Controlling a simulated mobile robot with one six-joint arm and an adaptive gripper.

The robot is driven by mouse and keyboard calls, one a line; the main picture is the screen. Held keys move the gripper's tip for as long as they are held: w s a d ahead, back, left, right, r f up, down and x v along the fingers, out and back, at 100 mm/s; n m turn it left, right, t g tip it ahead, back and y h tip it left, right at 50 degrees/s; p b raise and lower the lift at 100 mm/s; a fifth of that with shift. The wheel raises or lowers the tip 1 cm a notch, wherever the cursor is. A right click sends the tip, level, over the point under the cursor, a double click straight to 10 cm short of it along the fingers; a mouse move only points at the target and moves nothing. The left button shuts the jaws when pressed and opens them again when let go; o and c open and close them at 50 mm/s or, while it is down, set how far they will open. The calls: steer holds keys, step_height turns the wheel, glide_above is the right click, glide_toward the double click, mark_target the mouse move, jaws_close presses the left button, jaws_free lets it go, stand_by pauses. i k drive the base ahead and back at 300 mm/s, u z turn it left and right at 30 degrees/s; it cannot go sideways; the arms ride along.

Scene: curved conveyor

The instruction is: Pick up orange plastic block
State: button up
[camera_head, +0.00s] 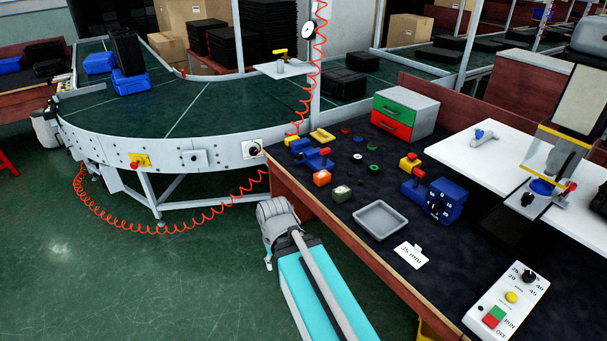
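The orange plastic block (322,178) sits on the dark mat of the workbench, near the bench's left edge. It stands in front of blue parts and to the left of a small grey-green block (341,193). My gripper (272,209) is at the end of my turquoise arm, off the bench's left edge and over the floor in the picture. It is left of and nearer than the orange block, apart from it. Its fingers are small and partly hidden by its own body, so I cannot tell whether they are open.
A grey tray (359,218), a card marked 35 mm (411,256) and a blue dial box (446,205) share the bench. Blue clamps with red handles (319,156) stand behind the orange block. The curved conveyor (190,125) and a coiled red hose (150,230) are left.

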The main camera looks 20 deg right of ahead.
mark_target(321, 177)
steer(key=z, duration=0.1)
steer(key=i, duration=0.95)
steer(key=z, duration=0.75)
